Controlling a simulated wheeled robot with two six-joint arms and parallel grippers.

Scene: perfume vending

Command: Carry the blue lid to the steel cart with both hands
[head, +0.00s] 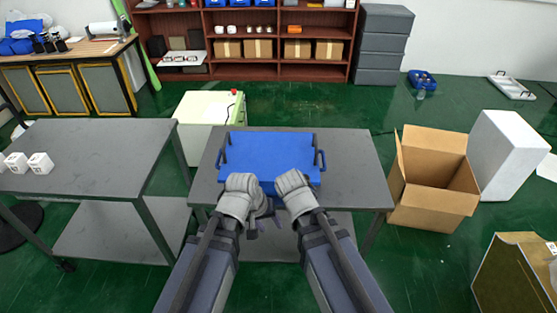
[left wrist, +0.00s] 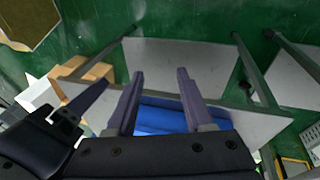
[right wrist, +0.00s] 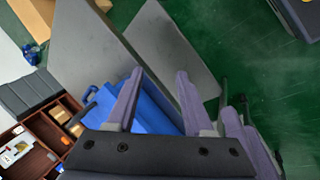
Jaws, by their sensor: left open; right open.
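The blue lid (head: 262,150) lies flat on the middle grey steel table (head: 350,165), with dark handles at its left and right sides. My left gripper (head: 262,214) is at the lid's near edge, low in front of it. Its open fingers show in the left wrist view (left wrist: 160,75), with the blue lid (left wrist: 160,118) behind them. My right gripper's open fingers show in the right wrist view (right wrist: 158,76), beside the lid (right wrist: 150,108). Neither gripper holds anything. My wrists hide the lid's near edge and much of the right fingers in the head view.
A grey steel cart (head: 90,150) with a lower shelf stands at left, carrying white cubes (head: 40,162). A light green cabinet (head: 208,108) stands behind. An open cardboard box (head: 432,180) and white block (head: 508,150) stand at right. Green floor separates the cart and table.

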